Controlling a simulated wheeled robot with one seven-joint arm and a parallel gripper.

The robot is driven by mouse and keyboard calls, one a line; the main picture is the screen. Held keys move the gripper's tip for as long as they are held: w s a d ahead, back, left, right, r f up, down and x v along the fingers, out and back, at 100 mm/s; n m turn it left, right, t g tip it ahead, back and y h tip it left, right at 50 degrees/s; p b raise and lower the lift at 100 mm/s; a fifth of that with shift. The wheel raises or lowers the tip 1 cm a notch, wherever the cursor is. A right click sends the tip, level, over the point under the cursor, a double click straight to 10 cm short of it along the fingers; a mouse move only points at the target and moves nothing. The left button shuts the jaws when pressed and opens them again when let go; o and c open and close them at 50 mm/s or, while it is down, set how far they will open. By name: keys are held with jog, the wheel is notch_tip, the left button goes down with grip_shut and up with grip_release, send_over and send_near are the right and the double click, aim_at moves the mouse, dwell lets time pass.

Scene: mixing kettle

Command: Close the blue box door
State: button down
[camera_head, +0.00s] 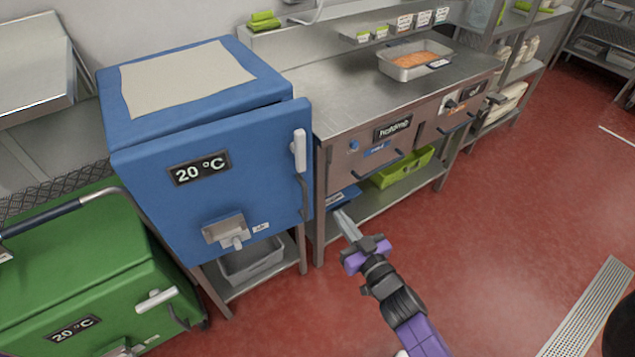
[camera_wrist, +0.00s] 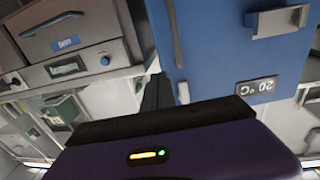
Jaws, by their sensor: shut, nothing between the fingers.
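The blue box (camera_head: 135,92) stands on a metal stand at the left in the head view, with a beige sheet on its top. Its blue door (camera_head: 245,170) faces the front, with a "20 °C" label, a white handle and a metal latch. The door's right edge sticks out a little from the box body, so it looks slightly ajar. My gripper (camera_head: 342,215) is shut and empty, just right of and below the door's right edge. In the wrist view the door (camera_wrist: 215,65) fills the right side, close to the finger. I cannot tell whether they touch.
A green box (camera_head: 90,260) stands at the lower left. A steel counter (camera_head: 350,85) with drawers is right of the blue box and carries a tray of orange food (camera_head: 415,60). A green crate (camera_head: 402,168) sits on its lower shelf.

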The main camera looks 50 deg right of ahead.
aim_at(312, 175)
jog(key=x, duration=1.4)
jog(key=shift+p, duration=0.3)
jog(key=x, duration=0.5)
jog(key=shift+w+d+b, duration=0.15)
jog(key=shift+d+b, duration=0.1)
jog(key=shift+b, duration=0.05)
jog(key=shift+w+r, duration=0.15)
jog(key=shift+w, duration=0.1)
